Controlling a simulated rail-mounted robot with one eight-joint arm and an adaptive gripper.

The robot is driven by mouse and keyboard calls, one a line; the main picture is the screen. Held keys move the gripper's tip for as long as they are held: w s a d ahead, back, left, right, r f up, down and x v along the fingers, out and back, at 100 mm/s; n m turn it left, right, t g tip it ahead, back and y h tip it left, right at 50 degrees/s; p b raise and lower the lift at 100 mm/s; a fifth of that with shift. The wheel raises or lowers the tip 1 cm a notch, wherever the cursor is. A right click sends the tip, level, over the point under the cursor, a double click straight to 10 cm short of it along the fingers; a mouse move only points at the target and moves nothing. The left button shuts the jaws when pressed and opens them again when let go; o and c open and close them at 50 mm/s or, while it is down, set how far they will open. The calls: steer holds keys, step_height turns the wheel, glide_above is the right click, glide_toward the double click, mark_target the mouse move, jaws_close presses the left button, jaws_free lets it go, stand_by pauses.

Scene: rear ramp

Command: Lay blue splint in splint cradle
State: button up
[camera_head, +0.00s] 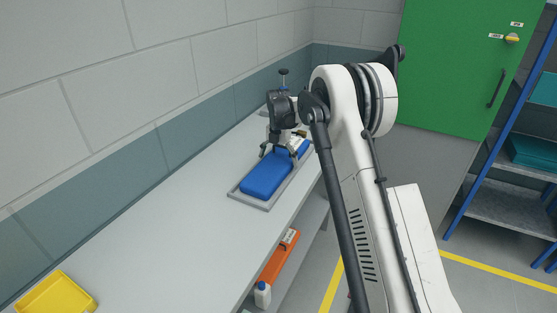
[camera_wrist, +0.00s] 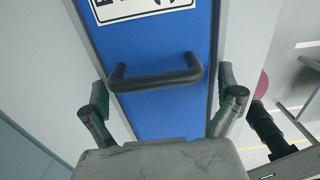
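The blue splint (camera_head: 267,176) is a long padded-looking block lying flat on the bench, inside a shallow grey rimmed tray that looks like the splint cradle (camera_head: 240,199). Whether it is fully seated cannot be told. My gripper (camera_head: 279,153) is over it, pointing down, and hides its middle. A blue part also shows beyond the gripper. In the wrist view the blue surface (camera_wrist: 160,115) carries a black bar handle (camera_wrist: 156,80) and a white label. My gripper's fingers (camera_wrist: 163,90) are spread wide, one on each side of the handle, not closed on it.
The grey bench (camera_head: 150,232) runs along the wall at left and is mostly clear. A yellow tray (camera_head: 58,293) stands at its near left. An orange case (camera_head: 279,258) and a white bottle (camera_head: 262,294) are below the bench. A blue-framed shelf (camera_head: 505,205) stands at right.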

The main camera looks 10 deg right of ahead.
mark_target(279, 158)
step_height(279, 158, up, 12)
steer(key=s+r+m+t, duration=0.2)
steer(key=s+r+m, duration=0.5)
steer(key=s+r, duration=0.3)
steer(key=s+r+m+t+b, duration=0.25)
steer(key=s+m, duration=1.15)
steer(key=s, duration=1.3)
steer(key=s+f+m+t, duration=0.2)
steer(key=s+f+m, duration=0.5)
steer(key=s, duration=0.4)
steer(key=shift+s+f+t, duration=0.2)
steer(key=shift+s+t, duration=0.15)
steer(key=shift+s, duration=0.05)
